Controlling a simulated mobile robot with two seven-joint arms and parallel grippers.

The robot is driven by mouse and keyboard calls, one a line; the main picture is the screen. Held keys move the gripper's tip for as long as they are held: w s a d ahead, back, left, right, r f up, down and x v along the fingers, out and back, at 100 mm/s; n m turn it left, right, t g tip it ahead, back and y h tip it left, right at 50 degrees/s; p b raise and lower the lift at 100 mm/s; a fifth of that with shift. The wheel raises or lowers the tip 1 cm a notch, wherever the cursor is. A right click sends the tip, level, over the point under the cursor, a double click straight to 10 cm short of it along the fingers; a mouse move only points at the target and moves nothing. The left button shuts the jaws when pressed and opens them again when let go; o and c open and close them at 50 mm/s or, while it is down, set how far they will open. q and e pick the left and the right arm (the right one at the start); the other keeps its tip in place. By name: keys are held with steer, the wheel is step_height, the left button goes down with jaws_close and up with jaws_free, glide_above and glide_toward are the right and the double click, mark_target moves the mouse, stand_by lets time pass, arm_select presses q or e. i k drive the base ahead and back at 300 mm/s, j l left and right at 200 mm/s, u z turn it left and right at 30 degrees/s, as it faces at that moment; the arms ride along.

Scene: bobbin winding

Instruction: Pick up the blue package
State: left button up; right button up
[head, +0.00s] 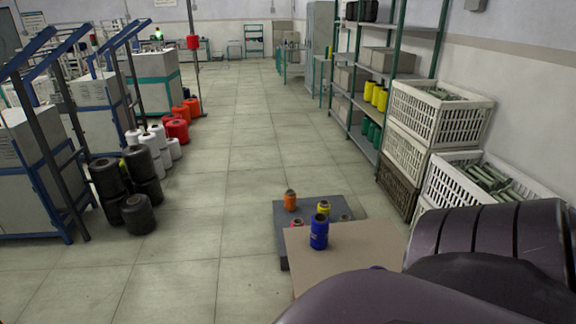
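The blue package (319,232) is a blue spool, upright near the left edge of a tan board-like surface (350,262). Nothing is touching it from my side. A dark arm link of mine fills the lower right and covers the near right part of the tan surface. Neither of my grippers shows in the head view.
Behind the tan surface is a low grey platform (283,222) with an orange spool (290,200), a yellow spool (323,208) and a partly hidden pink one (297,223). White crates (440,113) and shelving stand right. Black spools (139,214) and machines stand left. The middle floor is clear.

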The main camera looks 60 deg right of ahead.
mark_target(319, 223)
steer(key=i+j, duration=0.3)
steer(key=i, duration=0.15)
steer(key=i+j, duration=0.35)
steer(key=i+z, duration=0.55)
steer(key=z, duration=0.15)
steer(key=i+z, duration=0.35)
steer(key=i+l+z, duration=0.1)
steer(key=i+z, duration=1.35)
steer(key=z, duration=0.25)
steer(key=i+j+z, duration=0.15)
steer(key=i+z, duration=0.25)
steer(key=i+j+z, duration=0.15)
steer(key=z, duration=0.25)
